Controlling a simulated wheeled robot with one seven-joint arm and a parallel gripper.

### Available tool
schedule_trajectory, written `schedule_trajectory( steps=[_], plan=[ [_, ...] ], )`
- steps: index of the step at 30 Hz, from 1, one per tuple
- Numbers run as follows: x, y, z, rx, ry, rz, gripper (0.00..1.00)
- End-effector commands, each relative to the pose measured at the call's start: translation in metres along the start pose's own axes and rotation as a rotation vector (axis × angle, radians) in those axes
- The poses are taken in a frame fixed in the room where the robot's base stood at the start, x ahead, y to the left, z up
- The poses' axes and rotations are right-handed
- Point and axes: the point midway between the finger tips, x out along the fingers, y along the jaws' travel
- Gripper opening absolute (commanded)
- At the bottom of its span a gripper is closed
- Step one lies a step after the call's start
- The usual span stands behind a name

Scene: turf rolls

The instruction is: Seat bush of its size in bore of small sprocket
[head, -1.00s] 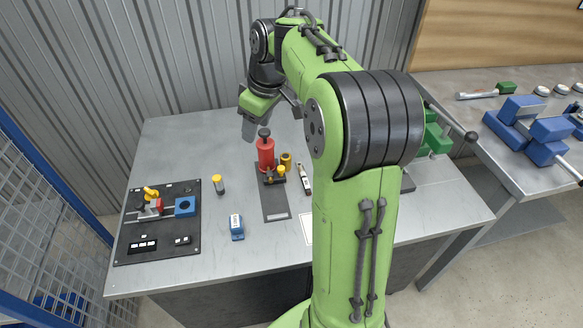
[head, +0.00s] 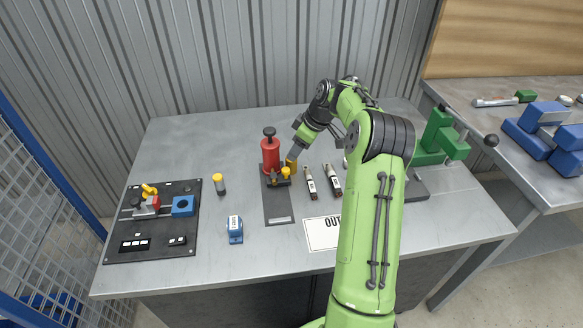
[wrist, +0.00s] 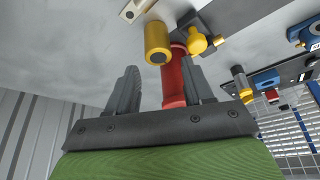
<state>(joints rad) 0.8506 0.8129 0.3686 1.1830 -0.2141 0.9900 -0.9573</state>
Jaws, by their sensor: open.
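A brass-coloured cylinder (head: 291,165) with a dark spot in its end, perhaps a bush, stands beside a red cylinder (head: 270,154) with a black knob. I cannot make out a small sprocket; my arm hides part of the table's right side.
A yellow knob (head: 286,173) sits close to the brass cylinder. Two slim black-and-white items (head: 311,184) lie to the right. A white OUT sign (head: 322,233), a green press (head: 437,138), a blue device (head: 235,229) and a black fixture board (head: 152,243) surround the clear table areas.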

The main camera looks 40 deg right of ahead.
Motion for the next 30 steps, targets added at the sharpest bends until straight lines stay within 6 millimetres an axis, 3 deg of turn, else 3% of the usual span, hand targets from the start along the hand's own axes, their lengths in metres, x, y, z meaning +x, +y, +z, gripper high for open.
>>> schedule_trajectory(
  steps=[6,12,22,30],
  plan=[
    [0.042,0.002,0.002,0.0,0.0,-0.003,0.51],
    [0.043,0.002,0.001,0.001,0.0,0.0,0.51],
    [0.043,0.002,0.001,0.001,0.0,-0.001,0.02],
    [0.041,0.002,0.0,0.0,0.0,0.0,0.0]
  ],
)
